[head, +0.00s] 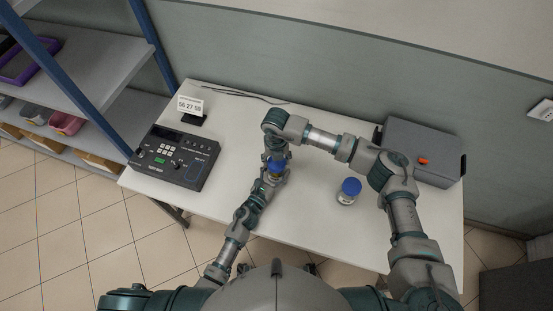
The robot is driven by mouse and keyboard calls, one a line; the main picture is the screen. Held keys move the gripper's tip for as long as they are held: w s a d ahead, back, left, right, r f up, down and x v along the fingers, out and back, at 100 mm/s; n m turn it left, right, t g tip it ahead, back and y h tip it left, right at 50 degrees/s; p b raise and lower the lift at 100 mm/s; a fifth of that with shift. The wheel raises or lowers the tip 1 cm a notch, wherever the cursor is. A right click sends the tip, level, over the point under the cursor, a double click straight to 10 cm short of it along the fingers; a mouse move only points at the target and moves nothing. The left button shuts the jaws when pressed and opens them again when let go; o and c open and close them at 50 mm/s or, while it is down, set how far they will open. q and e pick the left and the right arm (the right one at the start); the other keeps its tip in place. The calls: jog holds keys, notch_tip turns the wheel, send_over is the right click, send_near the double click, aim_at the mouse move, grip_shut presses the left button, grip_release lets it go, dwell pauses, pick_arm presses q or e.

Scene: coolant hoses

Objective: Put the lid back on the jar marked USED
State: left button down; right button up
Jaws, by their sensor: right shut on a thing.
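My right gripper (276,156) reaches down from above and is shut on a blue lid (276,166) near the middle of the table. My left gripper (268,183) is low, right beside and below the lid. A jar under the lid is mostly hidden by my grippers, and I cannot tell whether the lid touches it. I cannot see whether my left gripper's fingers are closed. A second clear jar (346,198) with a blue lid (351,186) stands upright to the right, apart from both grippers. The marking on either jar is too small to read.
The white table (310,225) has free room around the second jar. A grey case with a red button (430,140) is at right. A shelf (85,70) stands far left.

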jog(key=m, duration=0.5)
jog(key=shift+a, duration=0.15)
jog(key=m, duration=1.7)
jog(key=shift+s+a+m, duration=0.1)
jog(key=shift+a+m, duration=0.25)
jog(key=shift+m, duration=0.05)
jog(key=shift+a+r+m, duration=0.2)
jog(key=shift+a+m, duration=0.05)
jog(key=shift+m, duration=0.25)
jog(key=shift+d+m, duration=0.25)
jog(key=shift+m, duration=0.55)
jog(key=shift+d+f+m, duration=0.2)
jog(key=shift+d+m, duration=0.2)
jog(key=shift+d, duration=0.1)
